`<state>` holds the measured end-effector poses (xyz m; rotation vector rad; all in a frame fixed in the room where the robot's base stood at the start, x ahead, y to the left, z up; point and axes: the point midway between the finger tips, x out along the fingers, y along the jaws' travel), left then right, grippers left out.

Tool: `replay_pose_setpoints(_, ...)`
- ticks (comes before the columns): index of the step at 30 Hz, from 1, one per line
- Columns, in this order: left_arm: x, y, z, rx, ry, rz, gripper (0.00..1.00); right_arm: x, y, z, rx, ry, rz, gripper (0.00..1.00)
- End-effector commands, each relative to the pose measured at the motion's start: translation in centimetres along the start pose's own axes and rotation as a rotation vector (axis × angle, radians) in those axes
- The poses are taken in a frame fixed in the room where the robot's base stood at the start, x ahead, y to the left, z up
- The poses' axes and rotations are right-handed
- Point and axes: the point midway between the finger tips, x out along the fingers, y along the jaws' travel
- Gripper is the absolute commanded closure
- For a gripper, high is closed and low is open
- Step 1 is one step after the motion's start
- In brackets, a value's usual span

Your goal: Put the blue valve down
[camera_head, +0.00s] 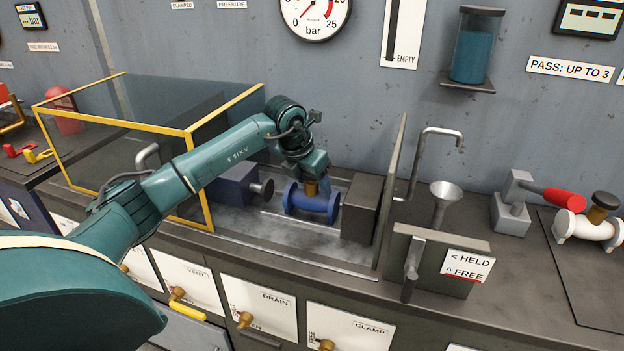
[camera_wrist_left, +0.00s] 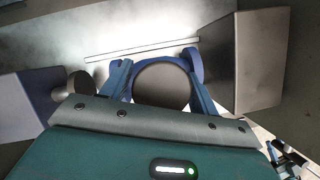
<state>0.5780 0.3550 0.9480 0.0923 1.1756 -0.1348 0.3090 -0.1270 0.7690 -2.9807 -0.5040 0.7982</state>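The blue valve (camera_head: 312,204) has a flanged body, a brass neck and a dark round cap. It is upright in the test bay, between a dark blue block with a round pad (camera_head: 240,187) and a grey block (camera_head: 362,208). My left gripper (camera_head: 313,178) points down over its top. In the left wrist view the fingers (camera_wrist_left: 160,84) lie close along both sides of the cap and appear shut on it; a blue flange of the valve (camera_wrist_left: 193,62) shows beyond. I cannot tell whether the valve touches the bay floor.
A yellow-framed glass guard (camera_head: 190,132) stands left of the bay, and a thin upright panel (camera_head: 391,190) closes its right side.

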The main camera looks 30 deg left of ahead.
Motion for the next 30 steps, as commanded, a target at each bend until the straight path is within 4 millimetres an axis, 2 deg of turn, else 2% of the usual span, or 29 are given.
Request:
replay_pose_setpoints(3, 0.0, -0.1, 0.0, 0.000, 0.000, -0.001, 0.31, 0.0, 0.0, 0.0, 0.000, 0.000, 0.000, 0.64)
replay_pose_setpoints(10, -0.1, -0.1, 0.0, 0.001, 0.000, -0.003, 0.31, 0.0, 0.0, -0.1, 0.000, 0.000, -0.001, 0.64)
replay_pose_setpoints(14, -0.9, -0.1, 0.1, 0.001, -0.003, -0.002, 0.31, 0.0, 0.0, -0.1, -0.001, 0.000, 0.000, 0.64)
replay_pose_setpoints(17, -2.5, 0.0, 0.1, 0.000, -0.004, -0.001, 0.31, 0.0, 0.0, 0.0, 0.000, 0.000, 0.000, 0.64)
replay_pose_setpoints(24, -7.8, 0.0, 0.2, 0.000, -0.005, 0.000, 0.31, 0.1, 0.0, 0.2, 0.003, 0.000, -0.001, 0.64)
replay_pose_setpoints(30, -11.0, 0.0, 0.1, 0.000, -0.002, 0.000, 0.31, 0.1, 0.0, 0.2, 0.004, 0.000, -0.001, 0.64)
